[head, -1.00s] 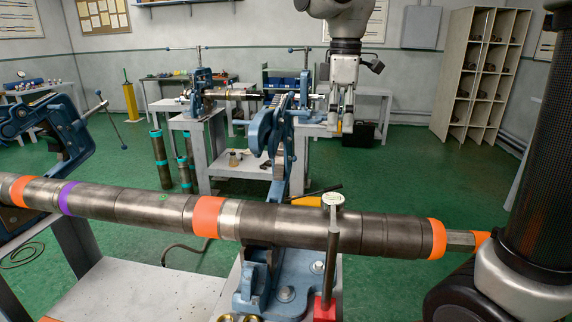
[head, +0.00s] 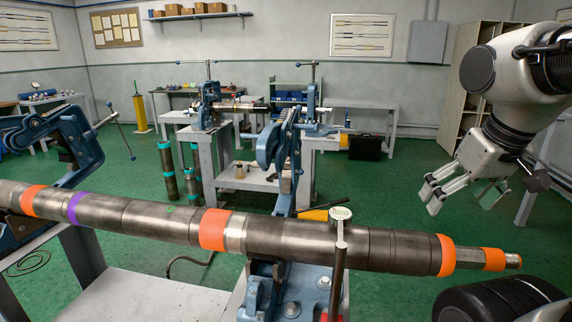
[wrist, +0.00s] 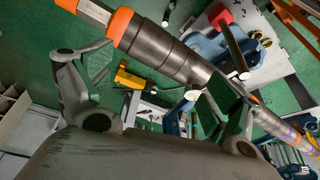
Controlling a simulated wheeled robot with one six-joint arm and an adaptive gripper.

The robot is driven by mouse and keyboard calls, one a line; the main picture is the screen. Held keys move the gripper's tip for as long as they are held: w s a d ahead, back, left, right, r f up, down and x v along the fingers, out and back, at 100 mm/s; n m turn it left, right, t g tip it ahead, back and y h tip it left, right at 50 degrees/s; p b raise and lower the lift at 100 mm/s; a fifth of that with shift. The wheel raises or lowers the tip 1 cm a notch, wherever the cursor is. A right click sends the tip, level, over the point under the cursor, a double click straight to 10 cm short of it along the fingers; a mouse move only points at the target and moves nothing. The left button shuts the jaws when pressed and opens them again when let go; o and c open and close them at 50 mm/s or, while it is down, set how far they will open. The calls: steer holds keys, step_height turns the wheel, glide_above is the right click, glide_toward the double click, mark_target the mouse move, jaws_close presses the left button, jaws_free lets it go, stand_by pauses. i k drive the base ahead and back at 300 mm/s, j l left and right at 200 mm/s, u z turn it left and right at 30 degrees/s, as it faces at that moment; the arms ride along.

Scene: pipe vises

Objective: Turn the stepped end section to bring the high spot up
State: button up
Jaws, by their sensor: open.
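A long grey pipe string (head: 290,240) with orange and purple bands lies across the head view on blue vises. Its stepped right end section (head: 482,258) has an orange collar, a narrower metal length and an orange-banded tip. In the wrist view the end section (wrist: 95,11) shows at upper left, and the pipe runs past beyond the open fingers (wrist: 165,75).
A blue vise (head: 270,290) supports the pipe near its middle; another open vise (head: 65,140) stands at left. Green floor is clear behind the right end.

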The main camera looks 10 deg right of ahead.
mark_target(420, 253)
steer(key=k+u, duration=0.15)
steer(key=k, duration=0.35)
steer(key=k+j+u, duration=0.15)
steer(key=k, duration=0.3)
steer(key=k+j+u, duration=0.15)
steer(key=k, duration=0.3)
